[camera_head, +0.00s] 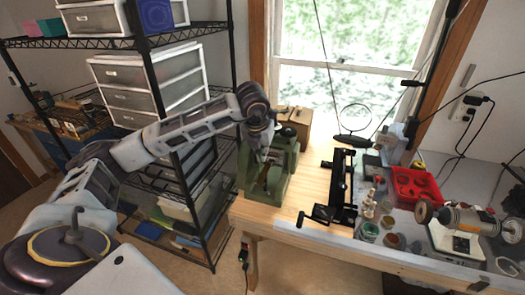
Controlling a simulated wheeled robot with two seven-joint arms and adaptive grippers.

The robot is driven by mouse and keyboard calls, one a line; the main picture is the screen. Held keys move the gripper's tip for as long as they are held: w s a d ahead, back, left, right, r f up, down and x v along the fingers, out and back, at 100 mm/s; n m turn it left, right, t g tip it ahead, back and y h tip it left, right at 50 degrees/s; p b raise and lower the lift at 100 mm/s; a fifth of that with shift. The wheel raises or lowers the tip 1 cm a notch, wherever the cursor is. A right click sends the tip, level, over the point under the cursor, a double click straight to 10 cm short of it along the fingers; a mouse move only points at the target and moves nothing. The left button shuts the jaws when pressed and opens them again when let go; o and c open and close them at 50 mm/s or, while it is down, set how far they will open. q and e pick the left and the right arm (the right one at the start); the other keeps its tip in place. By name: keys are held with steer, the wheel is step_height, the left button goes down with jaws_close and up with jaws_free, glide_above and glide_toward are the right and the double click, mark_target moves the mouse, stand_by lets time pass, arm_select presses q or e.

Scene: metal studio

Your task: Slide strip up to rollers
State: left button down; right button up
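A green rolling mill (284,162) stands on the left end of the wooden workbench. My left arm reaches in from the left, and my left gripper (264,155) is at the mill's left front side, over its body. The fingers are small and dark here, so I cannot tell whether they are open or shut. A thin brownish piece (263,177) shows just below the gripper at the mill; I cannot tell whether it is the strip. The rollers are not clearly visible behind the gripper and frame. My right gripper is not in view.
A black bench tool (341,190) with a crank stands right of the mill. Jars (370,231), a red tray (414,186) and a motor tool (462,222) crowd the bench's right side. A wire shelf (216,225) with drawers stands left. A wooden box (298,121) is behind the mill.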

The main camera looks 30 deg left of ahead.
mark_target(266, 171)
arm_select(q)
step_height(266, 171, down, 5)
steer(key=shift+b, duration=1)
steer(key=shift+f, duration=0.7)
steer(key=shift+f+b, duration=0.35)
steer(key=shift+b, duration=0.2)
steer(key=shift+f+b, duration=0.3)
steer(key=shift+f+b, duration=0.15)
steer(key=shift+b, duration=0.2)
stand_by(0.9)
steer(key=shift+w+a, duration=0.1)
steer(key=shift+w, duration=0.4)
steer(key=shift+w+a+b, duration=0.1)
steer(key=shift+w+b, duration=0.2)
steer(key=shift+w, duration=0.25)
stand_by(0.9)
